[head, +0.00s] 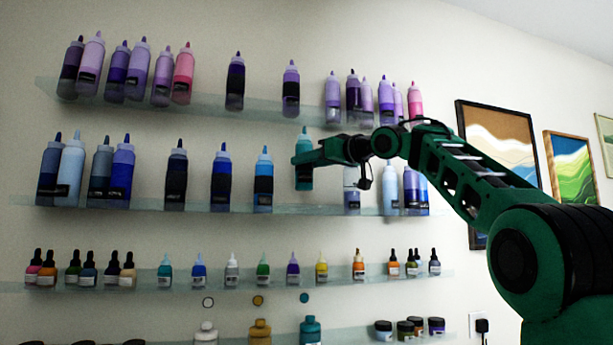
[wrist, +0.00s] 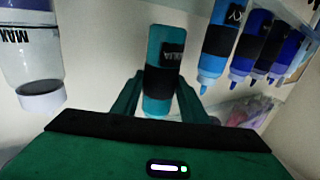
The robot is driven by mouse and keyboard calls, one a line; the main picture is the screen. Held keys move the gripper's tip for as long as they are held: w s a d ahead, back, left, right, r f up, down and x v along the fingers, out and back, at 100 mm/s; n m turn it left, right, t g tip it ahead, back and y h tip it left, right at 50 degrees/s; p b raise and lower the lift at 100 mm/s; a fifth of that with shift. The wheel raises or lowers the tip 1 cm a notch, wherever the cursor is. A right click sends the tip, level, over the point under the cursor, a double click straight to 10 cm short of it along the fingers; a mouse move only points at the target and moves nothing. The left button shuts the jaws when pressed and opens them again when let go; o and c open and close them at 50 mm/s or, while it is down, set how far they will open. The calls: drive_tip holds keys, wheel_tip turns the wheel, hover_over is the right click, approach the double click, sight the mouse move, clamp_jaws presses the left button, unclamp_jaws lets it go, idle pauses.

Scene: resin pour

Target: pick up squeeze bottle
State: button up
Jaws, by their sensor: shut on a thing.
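A teal squeeze bottle (head: 304,180) with a dark band and a pointed nozzle is in my gripper (head: 304,158), in front of the second shelf. It looks upright, with its base above the shelf line in the head view. In the wrist view, which appears upside down, my gripper (wrist: 158,98) has its two green fingers on either side of the teal bottle (wrist: 165,50). The bottle's label there seems to read "AQUA". The fingers are shut on its body. The nozzle end is hidden behind the gripper in the wrist view.
The second shelf (head: 330,211) bears several blue and purple bottles, including a blue one (head: 263,185) to the left. A clear-and-white bottle (head: 351,187) stands close to the right, partly behind my arm. The upper shelf (head: 210,108) holds more bottles. Small dropper bottles line the shelf below.

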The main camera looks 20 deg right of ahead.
drive_tip(key=shift+r, duration=0.35)
drive_tip(key=s, duration=1.9)
drive_tip(key=shift+s, duration=0.35)
